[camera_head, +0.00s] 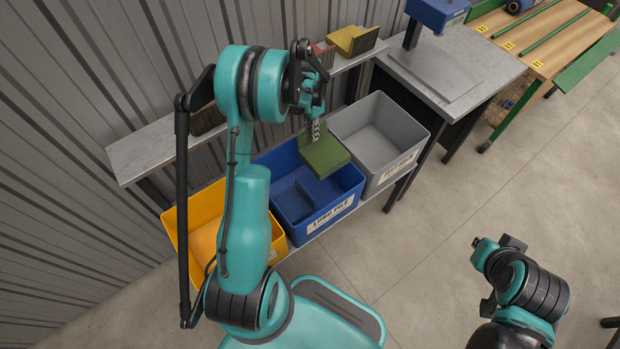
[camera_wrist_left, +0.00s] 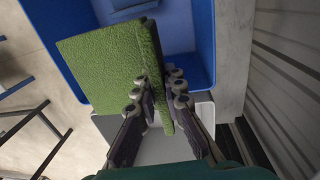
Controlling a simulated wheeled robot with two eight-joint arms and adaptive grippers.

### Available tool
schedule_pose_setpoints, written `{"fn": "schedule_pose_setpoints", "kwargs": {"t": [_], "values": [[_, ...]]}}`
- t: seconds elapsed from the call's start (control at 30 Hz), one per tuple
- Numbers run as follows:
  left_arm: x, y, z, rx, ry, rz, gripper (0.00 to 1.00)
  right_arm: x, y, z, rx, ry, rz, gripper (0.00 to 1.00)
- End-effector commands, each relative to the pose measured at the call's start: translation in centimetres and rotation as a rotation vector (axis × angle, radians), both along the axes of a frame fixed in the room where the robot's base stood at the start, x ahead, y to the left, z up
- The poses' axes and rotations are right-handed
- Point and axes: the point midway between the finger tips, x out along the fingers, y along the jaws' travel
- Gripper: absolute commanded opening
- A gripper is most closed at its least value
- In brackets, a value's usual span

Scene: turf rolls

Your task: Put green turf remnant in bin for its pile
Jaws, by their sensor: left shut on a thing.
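The green turf remnant (camera_head: 325,155) is a flat square piece with a textured top. My left gripper (camera_head: 316,128) is shut on its edge and holds it above the back right part of the blue bin (camera_head: 275,213), near the grey bin. In the left wrist view the turf (camera_wrist_left: 105,65) hangs between the fingers (camera_wrist_left: 156,95), in front of the blue bin (camera_wrist_left: 203,50). The grey bin (camera_head: 415,133) looks empty.
A yellow bin (camera_head: 178,232) stands left of the blue one. A shelf (camera_head: 150,150) behind the bins holds a dark piece (camera_head: 207,120) and a yellow piece (camera_head: 345,38). A grey table (camera_head: 455,60) and a wooden bench (camera_head: 540,40) stand to the right.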

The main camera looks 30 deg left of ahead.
Motion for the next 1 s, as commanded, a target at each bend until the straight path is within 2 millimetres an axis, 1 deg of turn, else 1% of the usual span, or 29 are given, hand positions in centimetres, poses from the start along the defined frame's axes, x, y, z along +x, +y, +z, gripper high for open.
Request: {"fn": "schedule_pose_setpoints", "kwargs": {"t": [0.03, 0.4, 0.5, 0.63, 0.87, 1.0], "values": [[0.0, 0.0, -2.0, 0.000, 0.000, 0.000, 0.00, 0.0, 0.0, -1.0, 0.000, 0.000, 0.000, 0.00], [0.0, 0.0, -12.6, 0.000, 0.000, 0.001, 0.00, 0.0, 0.0, -4.5, 0.000, 0.000, 0.000, 0.00], [0.0, 0.0, -15.2, 0.000, 0.000, 0.001, 0.00, 0.0, 0.0, -5.4, 0.000, 0.000, 0.000, 0.00], [0.0, 0.0, -17.5, 0.000, 0.000, 0.002, 0.00, 0.0, 0.0, -6.2, 0.000, 0.000, 0.000, 0.00], [0.0, 0.0, -19.0, 0.000, 0.000, 0.002, 0.00, 0.0, 0.0, -6.7, 0.000, 0.000, 0.000, 0.00], [0.0, 0.0, -21.2, 0.000, 0.000, 0.002, 0.00, 0.0, 0.0, -7.6, 0.000, 0.000, 0.000, 0.00]]}}
